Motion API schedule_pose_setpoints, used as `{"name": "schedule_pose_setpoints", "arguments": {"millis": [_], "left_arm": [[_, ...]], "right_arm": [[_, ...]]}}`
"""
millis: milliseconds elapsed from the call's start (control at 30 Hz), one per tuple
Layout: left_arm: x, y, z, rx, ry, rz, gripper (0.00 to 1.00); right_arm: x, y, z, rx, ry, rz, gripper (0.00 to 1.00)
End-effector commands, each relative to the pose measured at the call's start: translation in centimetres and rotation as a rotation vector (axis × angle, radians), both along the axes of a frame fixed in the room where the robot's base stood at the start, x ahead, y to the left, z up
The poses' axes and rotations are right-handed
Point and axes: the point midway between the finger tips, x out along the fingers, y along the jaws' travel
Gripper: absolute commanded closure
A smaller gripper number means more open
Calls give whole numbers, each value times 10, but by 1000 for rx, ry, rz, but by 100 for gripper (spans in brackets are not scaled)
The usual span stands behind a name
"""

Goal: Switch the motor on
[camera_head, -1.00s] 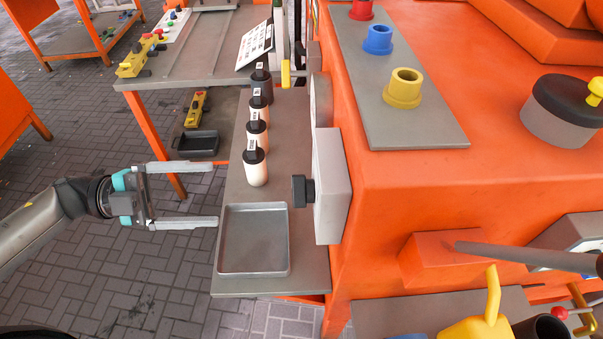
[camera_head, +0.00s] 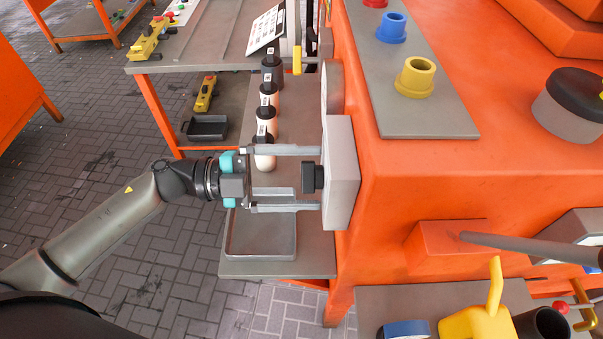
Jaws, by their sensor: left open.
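A black knob (camera_head: 313,177) sticks out from the left face of a grey switch box (camera_head: 341,175) on the side of the orange machine (camera_head: 440,190). No separate motor can be made out. My left gripper (camera_head: 320,178) is open, its two fingers level and pointing right at the box. The knob lies between the fingertips, one finger above it and one below in the picture. Whether the fingers touch the knob or the box I cannot tell. My right gripper is not in view.
Below the left gripper is a grey shelf (camera_head: 300,268) with a shallow tray (camera_head: 262,252). Several bottles (camera_head: 267,120) stand behind the upper finger. A grey panel (camera_head: 425,112) with coloured rings lies on the machine. Paved floor (camera_head: 120,120) is open at left.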

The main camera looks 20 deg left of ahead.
Motion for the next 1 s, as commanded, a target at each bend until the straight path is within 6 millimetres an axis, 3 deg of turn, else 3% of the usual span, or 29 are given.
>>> {"name": "schedule_pose_setpoints", "arguments": {"millis": [200, 900, 1000], "left_arm": [[0, 0, 0, 0, 0, 0, 6], [0, 0, 0, 0, 1, 0, 85], [0, 0, 0, 0, 0, 0, 91]], "right_arm": [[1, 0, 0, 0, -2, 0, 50], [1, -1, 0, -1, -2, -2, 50], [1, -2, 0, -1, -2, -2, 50]]}}
